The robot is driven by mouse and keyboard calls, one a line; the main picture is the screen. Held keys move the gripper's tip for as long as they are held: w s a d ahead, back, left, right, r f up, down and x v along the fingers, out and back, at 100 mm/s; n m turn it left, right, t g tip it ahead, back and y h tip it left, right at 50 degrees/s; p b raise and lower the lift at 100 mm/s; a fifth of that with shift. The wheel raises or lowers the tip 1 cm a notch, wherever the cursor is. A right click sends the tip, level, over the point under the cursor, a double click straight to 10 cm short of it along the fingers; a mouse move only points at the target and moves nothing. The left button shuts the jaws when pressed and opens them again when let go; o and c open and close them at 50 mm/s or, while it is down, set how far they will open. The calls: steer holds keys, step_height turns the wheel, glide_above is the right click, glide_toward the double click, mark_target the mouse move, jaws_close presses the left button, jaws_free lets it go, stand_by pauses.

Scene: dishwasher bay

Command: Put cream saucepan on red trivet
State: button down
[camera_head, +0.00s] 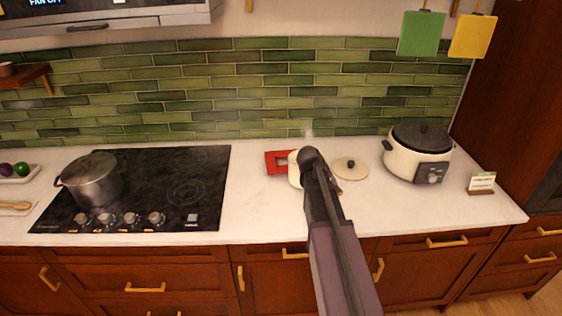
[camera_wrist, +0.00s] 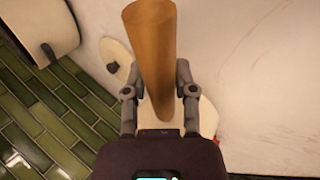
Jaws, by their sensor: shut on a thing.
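The cream saucepan (camera_head: 293,170) is mostly hidden behind my arm in the head view. Part of its cream body (camera_wrist: 208,117) shows beyond my gripper in the wrist view. My gripper (camera_wrist: 157,78) is shut on its wooden handle (camera_wrist: 152,45), one finger on each side. In the head view my gripper (camera_head: 309,156) is over the pan. The red trivet (camera_head: 270,157) lies on the counter near the tiled wall, just left of the pan. The pan overlaps the trivet's right part in the picture; I cannot tell whether they touch.
A cream lid (camera_head: 351,169) with a dark knob lies right of the pan. A cream cooker (camera_head: 415,160) stands farther right. A black cooktop (camera_head: 160,185) with a metal pot (camera_head: 92,182) is at left. The white counter (camera_head: 250,205) between cooktop and trivet is clear.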

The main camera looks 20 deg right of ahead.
stand_by(0.4)
steer(key=w+a+r+n+t+p, duration=0.1)
steer(key=w+a, duration=0.2)
steer(key=a, duration=0.4)
steer(key=shift+w+a+r, duration=0.15)
steer(key=shift+w+a, duration=0.15)
steer(key=shift+w, duration=0.05)
steer(key=shift+f+b, duration=0.5)
steer(key=shift+f, duration=0.05)
steer(key=shift+s, duration=0.15)
